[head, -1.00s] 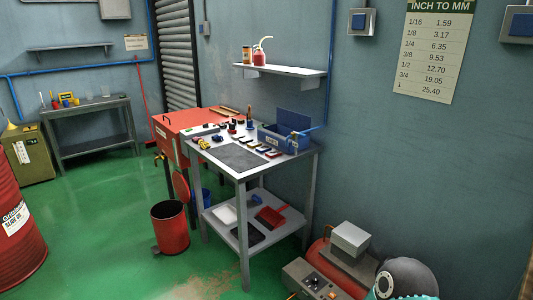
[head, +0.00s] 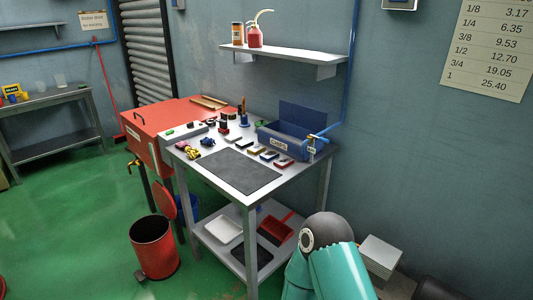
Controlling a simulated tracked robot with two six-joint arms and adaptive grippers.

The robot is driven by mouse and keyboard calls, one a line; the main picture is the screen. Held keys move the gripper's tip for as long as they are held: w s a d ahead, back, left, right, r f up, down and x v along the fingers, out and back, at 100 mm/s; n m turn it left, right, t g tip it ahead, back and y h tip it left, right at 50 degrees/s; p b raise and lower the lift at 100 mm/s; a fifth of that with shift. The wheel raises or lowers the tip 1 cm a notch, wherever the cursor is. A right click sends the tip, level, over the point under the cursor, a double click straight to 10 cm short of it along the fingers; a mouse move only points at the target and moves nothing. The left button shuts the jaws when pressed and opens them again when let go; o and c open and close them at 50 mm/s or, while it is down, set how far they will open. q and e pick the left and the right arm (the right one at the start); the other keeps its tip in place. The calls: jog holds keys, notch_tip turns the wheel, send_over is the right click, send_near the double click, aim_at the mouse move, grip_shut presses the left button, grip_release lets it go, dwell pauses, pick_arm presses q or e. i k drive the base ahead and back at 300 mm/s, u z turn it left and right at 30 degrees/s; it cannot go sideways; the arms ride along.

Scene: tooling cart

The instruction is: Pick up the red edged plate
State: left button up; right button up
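The red edged plate (head: 284,163) appears to be the small red-sided piece at the near right end of a row of small flat pieces on the cart's grey top (head: 296,177). It lies in front of the blue bin (head: 292,147). A blue-edged piece (head: 269,155), a yellowish one (head: 254,150) and dark ones sit beside it in the row. Neither gripper is in view. A teal and grey part of my arm shows at the bottom right, well apart from the plate.
A dark mat (head: 238,171) covers the middle of the cart top. A wall shelf (head: 285,54) hangs above.

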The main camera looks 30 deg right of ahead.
aim_at(281, 162)
jog(key=z, duration=0.15)
jog(key=i, duration=0.85)
jog(key=z, duration=0.35)
